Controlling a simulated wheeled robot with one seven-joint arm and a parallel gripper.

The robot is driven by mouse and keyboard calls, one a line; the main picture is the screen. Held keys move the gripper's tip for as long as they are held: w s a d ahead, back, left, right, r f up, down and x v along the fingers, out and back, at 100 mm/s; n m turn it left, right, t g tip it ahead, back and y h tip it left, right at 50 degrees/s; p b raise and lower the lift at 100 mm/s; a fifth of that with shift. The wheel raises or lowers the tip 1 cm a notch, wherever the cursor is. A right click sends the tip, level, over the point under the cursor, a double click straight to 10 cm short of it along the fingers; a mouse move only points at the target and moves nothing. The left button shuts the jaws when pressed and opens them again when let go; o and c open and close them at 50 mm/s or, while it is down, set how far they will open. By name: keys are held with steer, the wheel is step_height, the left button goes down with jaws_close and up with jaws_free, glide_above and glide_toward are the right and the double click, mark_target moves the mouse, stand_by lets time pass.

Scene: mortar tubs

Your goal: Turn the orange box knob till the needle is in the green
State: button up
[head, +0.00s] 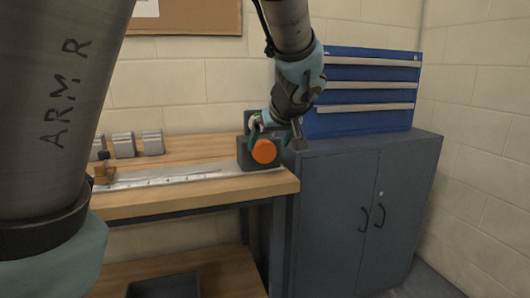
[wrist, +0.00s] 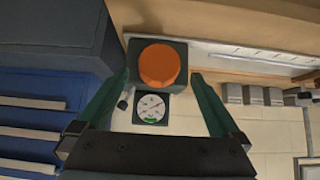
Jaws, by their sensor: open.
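The orange knob (head: 264,151) is on the front of a dark green box (head: 243,150) at the right end of the workbench. In the wrist view the knob (wrist: 159,65) is round and shows between the fingers of my gripper (wrist: 160,78). The fingers are spread wide, with a gap on both sides of the knob. A white round gauge (wrist: 151,107) sits beside the knob, with a green band at its lower edge in the picture. Its thin needle is too small to read surely. In the head view my gripper (head: 274,130) is at the box and partly covers it.
A grey cabinet (head: 360,210) stands right of the bench, with a blue drawer unit (head: 362,95) on top. A metal rail (head: 175,176) runs along the wooden bench (head: 190,200). Several grey blocks (head: 124,145) are at the wall, left of the box.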

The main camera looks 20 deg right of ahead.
mark_target(266, 150)
steer(key=shift+x, duration=2.6)
steer(key=shift+d, duration=0.1)
steer(key=c, duration=1.2)
steer(key=shift+p, duration=0.35)
